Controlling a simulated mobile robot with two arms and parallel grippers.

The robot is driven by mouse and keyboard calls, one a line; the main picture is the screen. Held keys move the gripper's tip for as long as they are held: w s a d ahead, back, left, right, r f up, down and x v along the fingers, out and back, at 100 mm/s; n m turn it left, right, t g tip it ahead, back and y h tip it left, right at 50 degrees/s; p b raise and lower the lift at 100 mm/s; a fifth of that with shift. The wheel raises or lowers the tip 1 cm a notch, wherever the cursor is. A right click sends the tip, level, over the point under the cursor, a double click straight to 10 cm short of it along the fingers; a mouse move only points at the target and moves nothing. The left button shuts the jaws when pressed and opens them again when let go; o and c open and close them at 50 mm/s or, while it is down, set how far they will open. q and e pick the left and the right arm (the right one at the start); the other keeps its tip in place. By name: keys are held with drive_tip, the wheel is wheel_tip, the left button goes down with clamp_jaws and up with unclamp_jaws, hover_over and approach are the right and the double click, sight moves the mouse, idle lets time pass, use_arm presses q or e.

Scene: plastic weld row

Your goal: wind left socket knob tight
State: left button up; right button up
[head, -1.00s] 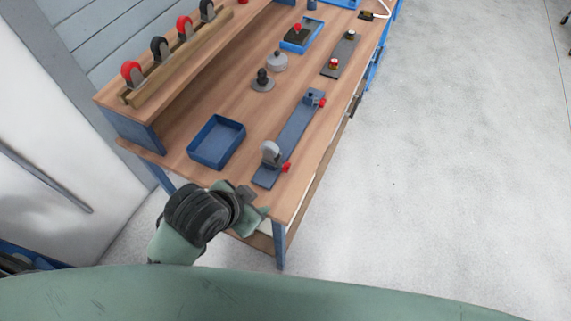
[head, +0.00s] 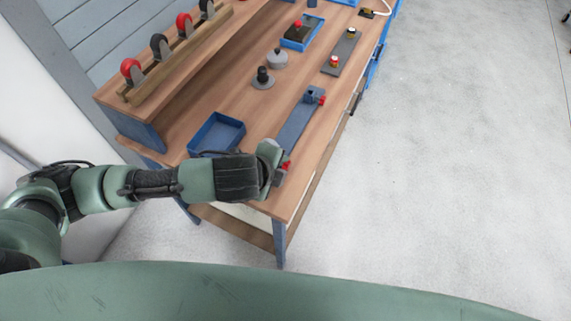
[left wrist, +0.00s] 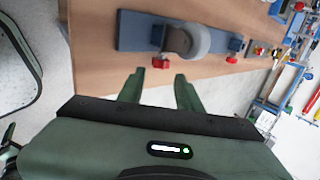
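A long blue fixture plate (head: 296,128) lies along the bench's front edge, with a socket at each end. The near-end socket has a red knob (head: 286,166) on its front side, also in the left wrist view (left wrist: 161,62). A grey round part (left wrist: 190,40) stands at this socket. The far socket has another red knob (head: 322,100). My left gripper (head: 277,172) is beside the near socket and hides part of it. In the left wrist view its fingers (left wrist: 157,82) are apart and empty, with the near knob just beyond the fingertips, between them. My right gripper is not in view.
A blue tray (head: 218,132) sits behind my left arm. A black-knobbed round part (head: 263,79) and a grey round part (head: 277,58) stand on the bench. The floor at right is clear.

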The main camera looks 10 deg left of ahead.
sight(286, 166)
use_arm(q)
drive_tip(key=x, duration=0.6)
drive_tip(key=shift+w+d+f, duration=0.15)
drive_tip(key=shift+w+f, duration=0.1)
clamp_jaws()
